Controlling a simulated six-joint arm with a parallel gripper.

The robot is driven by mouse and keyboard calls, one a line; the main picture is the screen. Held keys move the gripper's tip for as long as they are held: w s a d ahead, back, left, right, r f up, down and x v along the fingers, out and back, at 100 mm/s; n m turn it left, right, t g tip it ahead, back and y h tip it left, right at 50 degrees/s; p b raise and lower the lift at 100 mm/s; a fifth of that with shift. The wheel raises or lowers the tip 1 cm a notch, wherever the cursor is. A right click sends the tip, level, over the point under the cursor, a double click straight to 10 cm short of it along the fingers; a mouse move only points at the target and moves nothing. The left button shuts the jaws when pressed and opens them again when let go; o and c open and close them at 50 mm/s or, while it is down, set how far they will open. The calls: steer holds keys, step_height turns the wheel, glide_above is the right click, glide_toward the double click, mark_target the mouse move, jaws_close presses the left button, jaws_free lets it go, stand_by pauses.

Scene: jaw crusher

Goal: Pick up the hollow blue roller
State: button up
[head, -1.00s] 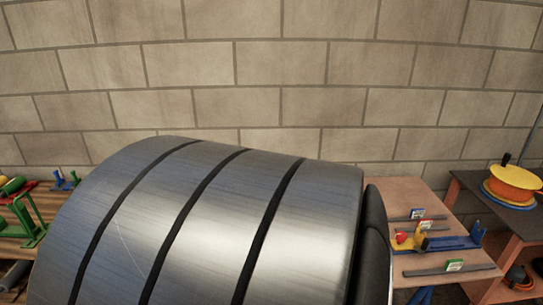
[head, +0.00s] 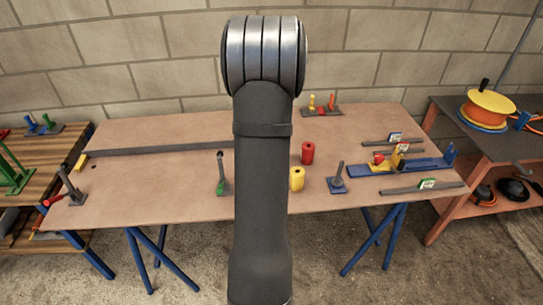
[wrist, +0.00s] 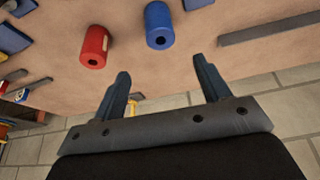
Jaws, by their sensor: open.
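The hollow blue roller (wrist: 158,26) stands on the table in the wrist view, with a dark hole in its end. In the head view I cannot see it; my arm covers part of the table. My gripper (wrist: 160,70) is open and empty. Its two fingers point toward the table, with the blue roller beyond their tips, roughly in line with the gap and apart from it. A red roller (wrist: 95,46) stands left of the blue one; it also shows in the head view (head: 307,152).
In the head view a yellow roller (head: 297,179) stands near the red one. The table (head: 150,190) also holds a long dark bar (head: 160,149), a grey post on a base (head: 339,180) and a blue fixture (head: 415,165). Side tables flank it.

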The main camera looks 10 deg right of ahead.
steer(key=x, duration=1)
steer(key=shift+f, duration=0.15)
steer(key=shift+x, duration=2.7)
steer(key=shift+s+a, duration=0.1)
steer(key=shift+s, duration=0.1)
steer(key=c, duration=1.3)
steer(key=shift+o, duration=0.2)
